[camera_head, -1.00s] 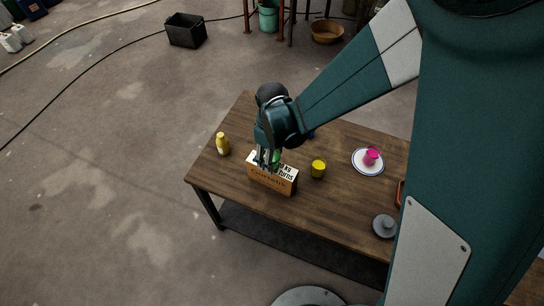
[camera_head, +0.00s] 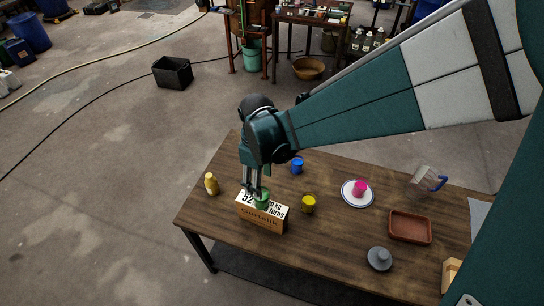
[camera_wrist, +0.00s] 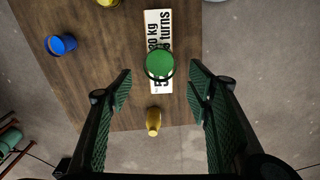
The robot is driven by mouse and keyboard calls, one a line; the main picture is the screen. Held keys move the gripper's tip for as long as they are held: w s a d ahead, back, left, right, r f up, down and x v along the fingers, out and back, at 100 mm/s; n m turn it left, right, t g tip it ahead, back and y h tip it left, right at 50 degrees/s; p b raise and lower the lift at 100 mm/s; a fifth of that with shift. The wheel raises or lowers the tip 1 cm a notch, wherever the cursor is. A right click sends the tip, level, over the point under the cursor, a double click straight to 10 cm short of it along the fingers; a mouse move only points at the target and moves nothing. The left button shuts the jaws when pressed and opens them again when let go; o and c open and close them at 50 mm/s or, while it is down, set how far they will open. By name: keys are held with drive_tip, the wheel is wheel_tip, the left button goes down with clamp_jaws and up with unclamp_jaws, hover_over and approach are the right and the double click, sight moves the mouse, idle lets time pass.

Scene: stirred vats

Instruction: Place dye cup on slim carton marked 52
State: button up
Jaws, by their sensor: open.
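A slim carton (camera_head: 262,224), brown-orange with a white top printed "52", "kg" and "turns", lies on the wooden table. A green cup (camera_head: 262,201) stands upright on its top. In the wrist view the green cup (camera_wrist: 160,63) sits on the carton's white face (camera_wrist: 158,22), near the "5" end and hiding part of the print. My gripper (camera_head: 252,187) is just above the cup, open and empty. In the wrist view its fingers (camera_wrist: 160,82) are spread, with clear gaps on both sides of the cup.
A yellow bottle (camera_head: 211,184) stands left of the carton. A yellow cup (camera_head: 308,204), a blue cup (camera_head: 297,166) and a plate (camera_head: 346,197) with a pink cup (camera_head: 360,188) are to the right. Farther right are a brown tray (camera_head: 410,240), a grey lidded thing (camera_head: 380,259) and a clear jug (camera_head: 425,182).

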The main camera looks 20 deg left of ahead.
drive_tip(key=shift+r, duration=1.3)
drive_tip(key=w+d+r+m+t, duration=0.1)
drive_tip(key=d+r+m, duration=0.25)
drive_tip(key=d, duration=0.45)
drive_tip(key=w+d+r+m+t+y, duration=0.1)
drive_tip(key=d+r+m, duration=0.1)
drive_tip(key=d+r, duration=0.4)
drive_tip(key=w+d+r+m+t, duration=0.1)
drive_tip(key=d+r+m, duration=0.15)
drive_tip(key=d, duration=0.65)
drive_tip(key=s+d+r+m+t, duration=0.2)
drive_tip(key=s+d+m, duration=0.2)
drive_tip(key=d, duration=0.6)
drive_tip(key=s+d+r+m+t+h, duration=0.1)
drive_tip(key=s+d+r+m+t, duration=0.1)
drive_tip(key=d, duration=0.9)
drive_tip(key=shift+s+r+m, duration=0.7)
drive_tip(key=shift+s+m, duration=0.4)
